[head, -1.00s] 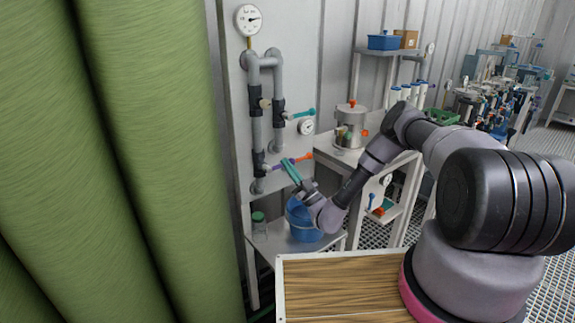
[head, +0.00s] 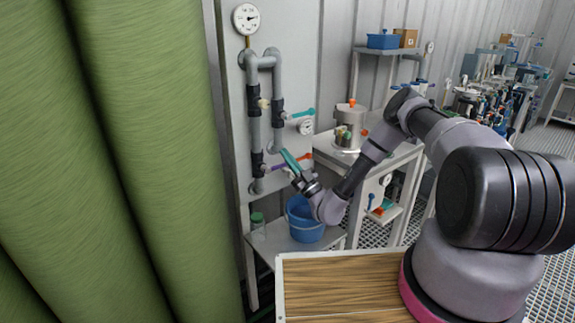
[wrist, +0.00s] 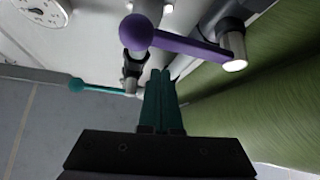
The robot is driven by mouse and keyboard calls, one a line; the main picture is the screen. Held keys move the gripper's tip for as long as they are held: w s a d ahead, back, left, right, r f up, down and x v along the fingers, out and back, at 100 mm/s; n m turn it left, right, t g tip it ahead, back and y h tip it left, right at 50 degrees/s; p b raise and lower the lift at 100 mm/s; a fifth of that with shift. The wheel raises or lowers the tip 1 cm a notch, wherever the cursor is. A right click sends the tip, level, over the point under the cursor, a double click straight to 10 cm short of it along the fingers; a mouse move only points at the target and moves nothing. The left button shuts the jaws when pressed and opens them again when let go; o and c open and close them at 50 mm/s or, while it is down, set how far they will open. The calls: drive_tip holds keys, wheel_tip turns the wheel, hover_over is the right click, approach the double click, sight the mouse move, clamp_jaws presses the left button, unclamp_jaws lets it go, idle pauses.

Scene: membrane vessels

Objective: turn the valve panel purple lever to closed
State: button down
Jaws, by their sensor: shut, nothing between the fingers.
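The purple lever (head: 277,168) is on the lower valve of the left pipe on the white panel. In the wrist view the purple lever (wrist: 185,44) runs from a round knob on the left to a pivot on the right. My gripper (head: 284,152) is in front of the lower panel, with its teal fingers partly overlapping the lever. In the wrist view my gripper's fingers (wrist: 160,72) are shut together and empty, their tips just below the lever's bar. I cannot tell whether they touch it.
A teal lever (head: 302,113) sits higher on the panel, with an orange-red handle (head: 305,156) below it. A round gauge (head: 246,19) tops the panel. A blue bucket (head: 304,222) and a green-lidded jar (head: 258,226) stand on the shelf below. A green curtain (head: 150,150) hangs left.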

drive_tip(key=s+a+v, duration=0.1)
drive_tip(key=v, duration=0.8)
drive_tip(key=s+r+n+g+h, duration=0.1)
drive_tip(key=s+r+n+g, duration=0.3)
drive_tip(key=r+n+g, duration=0.6)
drive_tip(key=s+a+r+n+g+h, duration=0.1)
drive_tip(key=s+r+n+g, duration=0.5)
drive_tip(key=n, duration=0.8)
drive_tip(key=s+r+n+g+h, duration=0.1)
drive_tip(key=s+r+n+g, duration=0.1)
drive_tip(key=r+n+g, duration=0.6)
drive_tip(key=s+d+r+n+t+h, duration=0.6)
drive_tip(key=d+r+n, duration=0.2)
drive_tip(key=n, duration=0.3)
drive_tip(key=s+d+r+n+t+h, duration=0.7)
drive_tip(key=d+r+n, duration=0.2)
drive_tip(key=n, duration=0.3)
drive_tip(key=shift+r, duration=0.4)
